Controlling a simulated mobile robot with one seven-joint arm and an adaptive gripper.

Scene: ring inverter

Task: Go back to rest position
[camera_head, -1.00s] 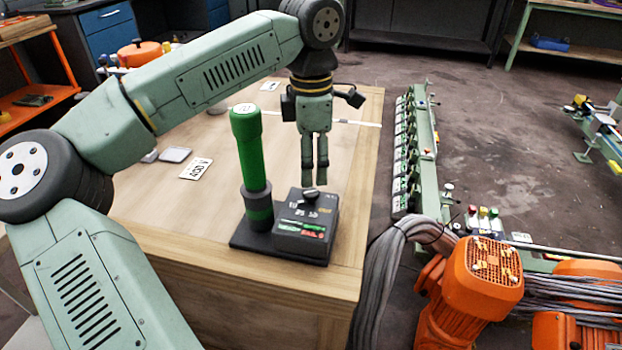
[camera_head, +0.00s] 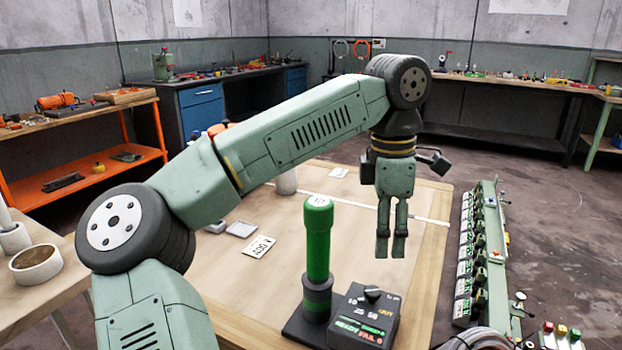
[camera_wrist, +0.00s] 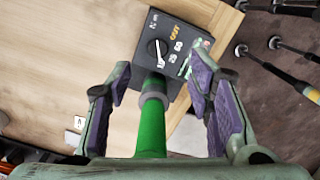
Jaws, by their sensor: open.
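My gripper (camera_head: 391,232) hangs pointing down above the wooden table, behind and above the ring inverter device. It is open and empty, with its two fingers apart in the wrist view (camera_wrist: 160,95). The device has a dark control box (camera_head: 362,318) with a knob and printed labels, beside a green upright cylinder (camera_head: 318,242) with dark grey rings on a black base. In the wrist view the box (camera_wrist: 172,45) and the green cylinder (camera_wrist: 151,125) show between and beyond the fingers. Nothing is in my gripper.
The wooden table (camera_head: 420,205) holds a white numbered card (camera_head: 259,245) and a small grey tray (camera_head: 242,229). A green rail with several units (camera_head: 473,250) stands right of the table. An orange shelf (camera_head: 90,165) stands at left. Open floor (camera_head: 560,210) lies at right.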

